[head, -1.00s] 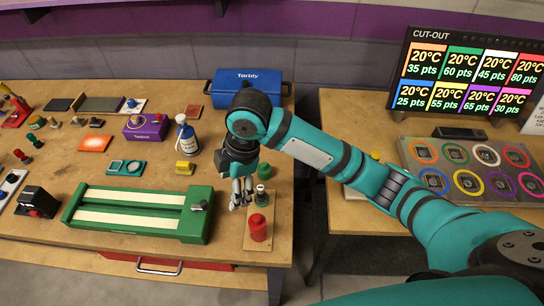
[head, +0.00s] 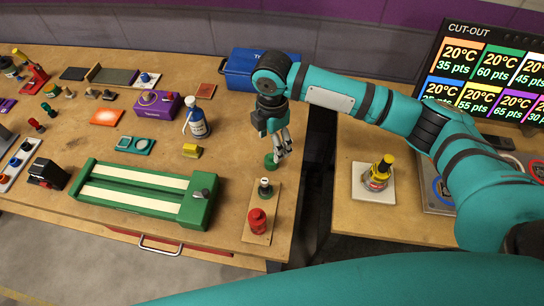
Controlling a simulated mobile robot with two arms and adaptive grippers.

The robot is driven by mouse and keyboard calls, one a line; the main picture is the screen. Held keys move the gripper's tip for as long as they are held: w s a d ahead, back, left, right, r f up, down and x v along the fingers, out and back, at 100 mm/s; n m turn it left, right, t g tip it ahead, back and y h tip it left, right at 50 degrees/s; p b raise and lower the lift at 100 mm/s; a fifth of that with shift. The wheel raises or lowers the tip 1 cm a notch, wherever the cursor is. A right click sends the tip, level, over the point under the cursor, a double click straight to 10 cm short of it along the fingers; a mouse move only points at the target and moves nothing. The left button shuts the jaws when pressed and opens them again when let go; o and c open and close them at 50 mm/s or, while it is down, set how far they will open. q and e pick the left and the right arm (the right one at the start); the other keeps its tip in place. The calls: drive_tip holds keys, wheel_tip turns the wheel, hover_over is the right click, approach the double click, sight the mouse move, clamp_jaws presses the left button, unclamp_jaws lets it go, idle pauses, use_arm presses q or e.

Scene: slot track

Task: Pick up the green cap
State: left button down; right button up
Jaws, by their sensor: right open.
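The green cap (head: 271,160) sits on the wooden bench near its right edge, just behind a small wooden board. My right gripper (head: 282,152) points down over it. Its grey fingers are open, and they partly overlap the cap in the picture. I cannot tell whether they touch it. My left gripper is not in view.
The wooden board (head: 249,237) in front holds a red cap (head: 257,221) and a small dark-topped post (head: 265,188). A green slot track (head: 150,204) lies to the left. A blue-and-white bottle (head: 197,122) and a blue toolbox (head: 240,72) stand behind. A yellow-topped piece (head: 377,174) stands on the right table.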

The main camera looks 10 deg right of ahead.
sight(272, 155)
drive_tip(key=shift+a+f, duration=0.1)
drive_tip(key=shift+f, duration=0.85)
wheel_tip(272, 155, down, 4)
drive_tip(key=shift+f+p, duration=0.2)
drive_tip(key=shift+p, duration=0.7)
drive_tip(key=shift+s+f, duration=0.1)
drive_tip(key=shift+f, duration=0.1)
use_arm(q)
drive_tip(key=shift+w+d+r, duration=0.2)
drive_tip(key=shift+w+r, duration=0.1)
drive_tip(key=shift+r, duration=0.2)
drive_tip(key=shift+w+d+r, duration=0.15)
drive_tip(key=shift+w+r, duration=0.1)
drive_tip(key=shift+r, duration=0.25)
use_arm(e)
drive_tip(key=c, duration=0.8)
